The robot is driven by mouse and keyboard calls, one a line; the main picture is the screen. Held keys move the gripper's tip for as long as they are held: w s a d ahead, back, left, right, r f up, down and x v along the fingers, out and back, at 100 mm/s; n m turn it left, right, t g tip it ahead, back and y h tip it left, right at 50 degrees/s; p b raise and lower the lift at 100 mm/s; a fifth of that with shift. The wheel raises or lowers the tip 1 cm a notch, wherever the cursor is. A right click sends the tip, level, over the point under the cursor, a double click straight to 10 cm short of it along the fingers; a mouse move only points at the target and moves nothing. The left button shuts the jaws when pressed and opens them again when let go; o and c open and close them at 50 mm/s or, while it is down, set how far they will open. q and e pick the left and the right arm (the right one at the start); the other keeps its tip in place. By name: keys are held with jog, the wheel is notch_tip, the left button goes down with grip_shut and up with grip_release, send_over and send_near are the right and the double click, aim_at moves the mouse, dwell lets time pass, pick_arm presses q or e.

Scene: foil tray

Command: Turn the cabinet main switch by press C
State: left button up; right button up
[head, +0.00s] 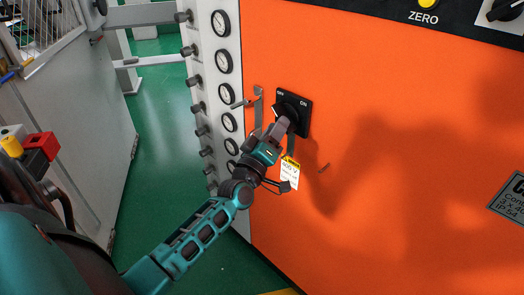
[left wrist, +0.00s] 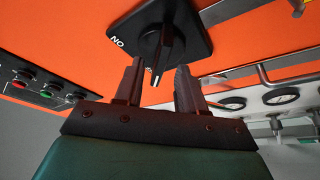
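The main switch (head: 305,101) is a black square plate with OFF and ON markings and a black rotary handle, on the orange cabinet front. In the left wrist view the switch plate (left wrist: 196,25) is at the top, and its handle points down toward my gripper. My left gripper (head: 281,124) is right at the handle in the head view and partly covers it. In the left wrist view the fingers of my left gripper (left wrist: 158,82) are apart, with the handle's end between their tips and gaps beside it. I cannot tell whether either finger touches it. My right gripper is out of view.
A metal door handle (head: 257,105) sticks out just left of the switch. A yellow and white tag (head: 290,172) hangs below it. A grey panel with round gauges (head: 221,62) and knobs stands at the cabinet's left edge. The orange front (head: 410,120) to the right is mostly clear.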

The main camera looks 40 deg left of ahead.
pick_arm(q)
jog(key=v, duration=1)
jog(key=shift+b, duration=0.35)
jog(key=shift+s+d+f, duration=0.1)
jog(key=shift+s+d, duration=0.05)
jog(key=s+d+f+m+g+h, duration=0.2)
jog(key=s+d+f+m+g, duration=0.3)
jog(key=f, duration=0.4)
jog(key=s+d+f+m+g+h, duration=0.3)
jog(key=s+d+f+m+g, duration=0.2)
jog(key=s+d+f+m, duration=0.2)
notch_tip(320, 180, down, 3)
jog(key=d+m, duration=0.2)
jog(key=shift+s+d+f, duration=0.2)
jog(key=shift+s+d, duration=0.15)
jog(key=shift+w+d, duration=0.1)
